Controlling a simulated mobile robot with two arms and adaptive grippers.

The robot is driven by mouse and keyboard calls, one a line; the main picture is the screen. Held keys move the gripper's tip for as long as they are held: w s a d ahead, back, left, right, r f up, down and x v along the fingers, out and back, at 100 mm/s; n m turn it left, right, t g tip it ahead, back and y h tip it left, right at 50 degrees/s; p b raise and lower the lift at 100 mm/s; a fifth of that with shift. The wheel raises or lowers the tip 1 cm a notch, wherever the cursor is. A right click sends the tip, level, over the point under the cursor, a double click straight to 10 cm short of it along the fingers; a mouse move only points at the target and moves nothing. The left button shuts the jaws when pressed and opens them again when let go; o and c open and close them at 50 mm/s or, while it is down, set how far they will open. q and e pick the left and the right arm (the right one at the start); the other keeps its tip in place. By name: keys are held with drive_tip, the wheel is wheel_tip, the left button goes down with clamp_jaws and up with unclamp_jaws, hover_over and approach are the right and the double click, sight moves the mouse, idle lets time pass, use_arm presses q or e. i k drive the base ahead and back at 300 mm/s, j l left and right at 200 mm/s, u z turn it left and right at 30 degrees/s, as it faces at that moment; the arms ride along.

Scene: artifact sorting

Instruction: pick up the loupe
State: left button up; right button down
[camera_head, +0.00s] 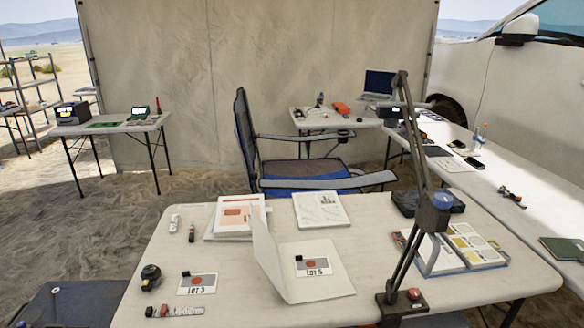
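No clearly labelled loupe shows. A small black rounded object (150,273) stands near the left edge of the front table (235,310); it could be the loupe, but it is too small to be sure. It stands left of a card marked LOT 3 (197,284), with a small dark piece on the card's upper left. Neither of my grippers is in view, so nothing is seen touching the black object.
A black desk lamp (433,215) rises at the right, near an open book (470,246). A folding chair (246,140) is behind the table. The table's left-middle is mostly clear.

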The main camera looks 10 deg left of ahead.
sight(155, 280)
drive_tip(key=u, duration=1.3)
